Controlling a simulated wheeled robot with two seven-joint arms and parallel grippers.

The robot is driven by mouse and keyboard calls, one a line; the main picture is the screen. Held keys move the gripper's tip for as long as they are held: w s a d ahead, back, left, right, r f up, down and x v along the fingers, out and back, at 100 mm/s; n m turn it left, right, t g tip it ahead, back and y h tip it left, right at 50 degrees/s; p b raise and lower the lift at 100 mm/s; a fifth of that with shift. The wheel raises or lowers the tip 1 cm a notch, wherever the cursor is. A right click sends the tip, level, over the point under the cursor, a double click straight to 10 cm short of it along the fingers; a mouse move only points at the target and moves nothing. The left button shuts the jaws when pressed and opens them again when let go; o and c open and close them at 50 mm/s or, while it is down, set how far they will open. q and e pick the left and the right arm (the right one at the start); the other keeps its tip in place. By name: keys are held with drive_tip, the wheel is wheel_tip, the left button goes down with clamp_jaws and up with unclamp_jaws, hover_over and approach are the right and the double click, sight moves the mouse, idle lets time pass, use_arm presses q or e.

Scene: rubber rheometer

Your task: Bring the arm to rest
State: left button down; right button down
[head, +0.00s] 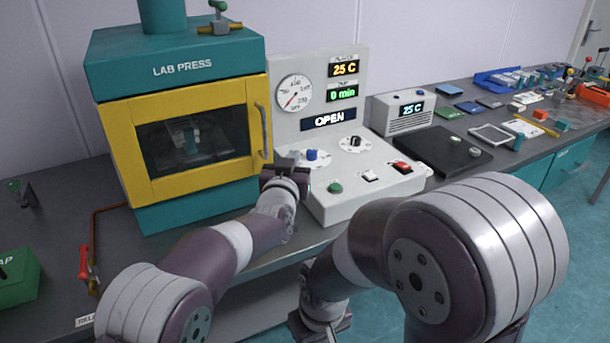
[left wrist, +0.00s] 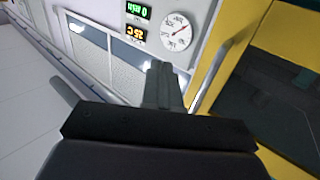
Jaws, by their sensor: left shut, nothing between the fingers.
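My left arm comes in from the left in the head view. Its gripper (head: 288,163) is in front of the right edge of the yellow press door (head: 112,145), beside the control console (head: 335,205). In the left wrist view the left gripper's fingers (left wrist: 163,85) are together with nothing between them. The steel door handle (left wrist: 212,75) and the door's yellow frame lie to their right there. My right arm comes in from the right, with its gripper (head: 322,322) low near the bottom edge, in front of the bench. Its fingers are too unclear to read.
The teal lab press (head: 172,65) stands at the left with its door shut. The console's display (head: 328,120) reads OPEN. A small grey box (head: 402,112) and a dark plate (head: 440,148) stand to the right. A red-handled valve (head: 85,262) and green box (head: 18,275) are at the left.

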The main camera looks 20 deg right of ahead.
use_arm(q)
drive_tip(key=s, duration=0.5)
drive_tip(key=shift+d+r, duration=0.15)
drive_tip(key=s+a+f+g+y, duration=0.15)
drive_tip(key=s+f+g, duration=0.35)
drive_tip(key=f, duration=0.6)
drive_tip(key=s+a+f+g+y+p, duration=0.2)
drive_tip(key=a+f+g+y, duration=0.1)
drive_tip(key=a, duration=0.5)
drive_tip(key=s+a+r+n+g+y+p, duration=0.1)
drive_tip(key=s+a, duration=0.5)
drive_tip(key=a, duration=0.6)
drive_tip(key=s+a+r+n+g+y+p, duration=0.2)
drive_tip(key=s+a, duration=0.4)
drive_tip(key=a, duration=0.6)
drive_tip(key=s+a+r+n+g+y+p, duration=0.2)
drive_tip(key=s+a+p, duration=0.3)
drive_tip(key=a, duration=0.7)
drive_tip(key=shift+s+r+n+g+p, duration=0.3)
drive_tip(key=shift+s+r+n+p, duration=0.15)
drive_tip(key=shift+n, duration=0.35)
